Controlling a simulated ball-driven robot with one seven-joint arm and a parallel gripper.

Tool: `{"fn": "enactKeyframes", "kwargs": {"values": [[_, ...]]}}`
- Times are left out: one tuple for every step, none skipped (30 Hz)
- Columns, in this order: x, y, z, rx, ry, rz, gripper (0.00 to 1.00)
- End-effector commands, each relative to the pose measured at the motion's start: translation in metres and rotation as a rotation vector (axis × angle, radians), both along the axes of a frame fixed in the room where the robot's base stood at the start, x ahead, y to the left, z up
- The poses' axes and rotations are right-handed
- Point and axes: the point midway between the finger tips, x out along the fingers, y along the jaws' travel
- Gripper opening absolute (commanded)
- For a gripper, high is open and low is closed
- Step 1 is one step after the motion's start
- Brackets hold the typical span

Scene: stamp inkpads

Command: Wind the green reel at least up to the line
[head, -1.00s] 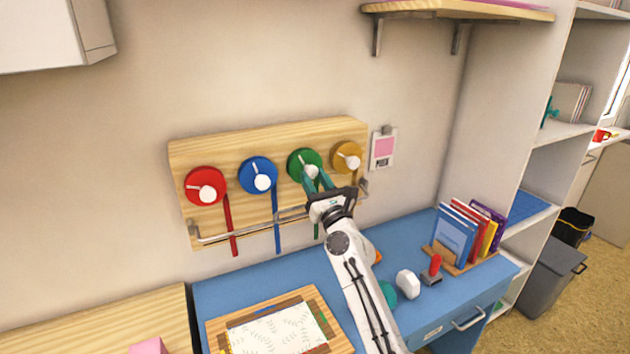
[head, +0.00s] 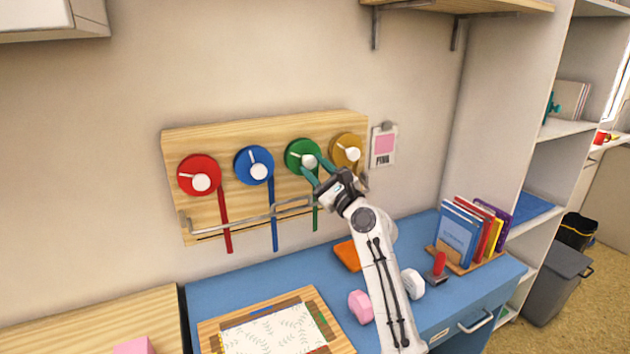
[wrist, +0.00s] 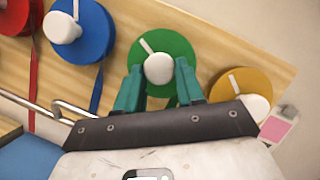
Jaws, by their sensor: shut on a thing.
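The green reel (head: 295,149) is on a wooden board on the wall, third from the left. Its white knob (wrist: 158,68) is in the middle, with a white mark pointing up and left in the wrist view. My gripper (head: 316,167) has its teal fingers on either side of this knob, shut on it. The green strap (head: 315,219) hangs below the reel, partly hidden behind my gripper and a metal rail.
Red (head: 190,165), blue (head: 246,155) and yellow (head: 343,139) reels share the board. The metal rail (head: 295,204) runs in front below them. A pink card (head: 384,142) hangs at right. The blue desk (head: 240,285) below holds stamps, an orange object (head: 346,255) and books.

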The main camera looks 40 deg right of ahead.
Motion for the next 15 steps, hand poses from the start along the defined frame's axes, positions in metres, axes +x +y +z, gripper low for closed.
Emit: {"fn": "enactKeyframes", "kwargs": {"values": [[-0.0002,-0.0009,-0.0024,-0.044,0.013,0.000,0.07],[-0.0003,-0.0015,-0.0018,-0.072,0.020,-0.001,0.07],[-0.0003,-0.0017,-0.0013,-0.108,0.031,0.000,0.07],[-0.0004,-0.0018,-0.0009,-0.135,0.039,0.000,0.07],[-0.0005,-0.0020,-0.0006,-0.162,0.047,0.000,0.07],[-0.0005,-0.0021,-0.0002,-0.199,0.058,0.000,0.07],[-0.0005,-0.0022,0.0006,-0.227,0.066,0.000,0.07],[-0.0005,-0.0023,0.0011,-0.254,0.074,0.000,0.07],[-0.0006,-0.0025,0.0018,-0.290,0.084,0.001,0.07],[-0.0006,-0.0028,0.0022,-0.316,0.092,0.000,0.07],[-0.0007,-0.0029,0.0024,-0.345,0.100,0.001,0.07],[-0.0008,-0.0031,0.0030,-0.382,0.111,0.000,0.07],[-0.0008,-0.0033,0.0033,-0.409,0.120,0.001,0.07],[-0.0009,-0.0035,0.0040,-0.436,0.127,0.000,0.07],[-0.0008,-0.0036,0.0045,-0.473,0.137,0.001,0.07]]}}
